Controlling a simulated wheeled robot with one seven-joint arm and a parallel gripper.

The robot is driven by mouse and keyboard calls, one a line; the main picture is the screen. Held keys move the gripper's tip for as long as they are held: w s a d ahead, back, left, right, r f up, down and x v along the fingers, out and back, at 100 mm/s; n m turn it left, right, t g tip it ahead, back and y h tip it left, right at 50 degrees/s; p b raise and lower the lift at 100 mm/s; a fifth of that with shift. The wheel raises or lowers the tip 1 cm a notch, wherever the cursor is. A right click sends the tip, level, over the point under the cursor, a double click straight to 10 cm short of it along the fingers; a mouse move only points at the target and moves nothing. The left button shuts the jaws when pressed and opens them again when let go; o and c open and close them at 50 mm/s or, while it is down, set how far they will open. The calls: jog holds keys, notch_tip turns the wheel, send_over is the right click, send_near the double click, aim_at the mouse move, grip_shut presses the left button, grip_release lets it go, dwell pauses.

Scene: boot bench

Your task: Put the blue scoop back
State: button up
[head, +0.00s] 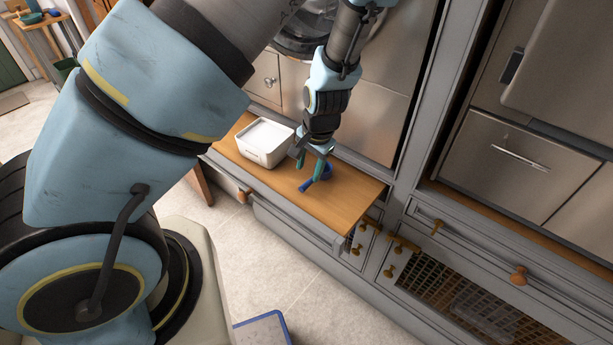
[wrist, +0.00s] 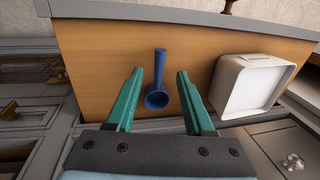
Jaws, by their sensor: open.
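The blue scoop (wrist: 157,97) lies on the wooden bench top, its round bowl nearer my gripper and its handle pointing away in the wrist view. In the head view the scoop (head: 306,186) shows partly behind the fingers. My gripper (wrist: 158,92) has green fingers, spread apart on either side of the scoop with a gap to each; nothing is held. In the head view my gripper (head: 319,171) points down over the bench top. A white square container (wrist: 247,85) stands beside the scoop; in the head view the container (head: 264,143) is left of my gripper.
The wooden bench top (head: 353,192) is clear to the right of the scoop. Grey cabinets with wooden knobs (head: 519,276) and metal-fronted units stand behind and to the right. A blue-edged mat or tray (head: 262,332) lies on the floor at the front.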

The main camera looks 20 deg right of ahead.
jog(key=v, duration=0.5)
jog(key=w+a+r+n, duration=0.1)
jog(key=a+r+n, duration=0.4)
jog(key=a, duration=0.9)
jog(key=w+a+r+n+h, duration=0.1)
jog(key=a+r+n, duration=0.5)
jog(key=a+r, duration=0.5)
jog(key=a, duration=0.3)
jog(key=shift+a+g, duration=0.2)
jog(key=shift+g, duration=0.1)
jog(key=shift+f, duration=0.25)
jog(key=shift+c, duration=0.3)
